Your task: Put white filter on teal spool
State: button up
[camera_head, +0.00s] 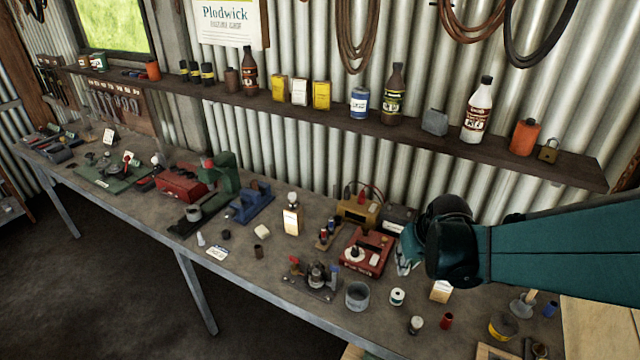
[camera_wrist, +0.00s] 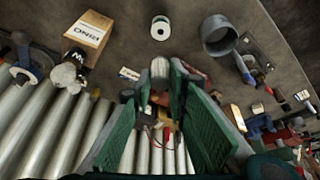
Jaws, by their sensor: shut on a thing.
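My gripper (camera_head: 406,262) hangs over the right part of the workbench. In the wrist view its green fingers (camera_wrist: 160,82) are shut on a small whitish cylinder, which I take to be the white filter (camera_wrist: 159,69). The fingers hide part of it. A small spool with white ends and a teal band, the teal spool (camera_head: 397,297), stands upright on the bench below my gripper. In the wrist view the spool (camera_wrist: 160,28) shows its white round end with a dark centre, apart from the held filter.
A grey open cup (camera_head: 357,295) stands left of the spool. A small box (camera_head: 440,291) stands to its right, and a white-topped jar (camera_head: 416,324) in front. A red device (camera_head: 366,252) lies behind. A shelf (camera_head: 400,128) with bottles runs along the wall.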

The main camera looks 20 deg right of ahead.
aim_at(405, 274)
jog(key=shift+f+b, duration=0.4)
jog(key=shift+f, duration=2.75)
jog(key=shift+f, duration=1.85)
jog(key=shift+f+b, duration=0.2)
jog(key=shift+b, duration=0.25)
jog(key=o, duration=0.7)
jog(key=shift+r, duration=0.3)
jog(key=shift+p+v, duration=1.15)
jog(key=shift+v, duration=4.7)
